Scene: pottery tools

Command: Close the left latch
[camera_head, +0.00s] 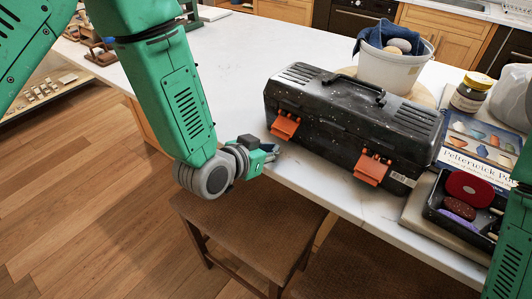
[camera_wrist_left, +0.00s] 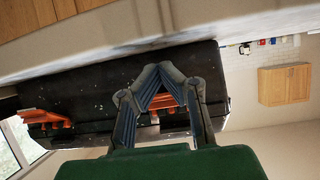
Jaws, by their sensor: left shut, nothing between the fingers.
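A black speckled toolbox (camera_head: 345,118) with a closed lid and a top handle stands near the table's front edge. Its left orange latch (camera_head: 285,126) sticks out from the front and slants down. The right orange latch (camera_head: 372,169) sticks out likewise. My left gripper (camera_head: 272,150) is shut and empty, just in front of and below the left latch, near the table edge. In the left wrist view, its fingertips (camera_wrist_left: 160,74) meet in front of the left latch (camera_wrist_left: 160,101), partly hiding it. The right latch (camera_wrist_left: 45,118) shows at left there. I cannot tell whether the gripper touches the latch.
A white bucket (camera_head: 392,70) with a blue cloth stands behind the toolbox. A book (camera_head: 480,140), a jar (camera_head: 470,92) and a black tray (camera_head: 437,205) with sponges are at right. A brown stool (camera_head: 250,232) is below the table edge. The tabletop left of the toolbox is clear.

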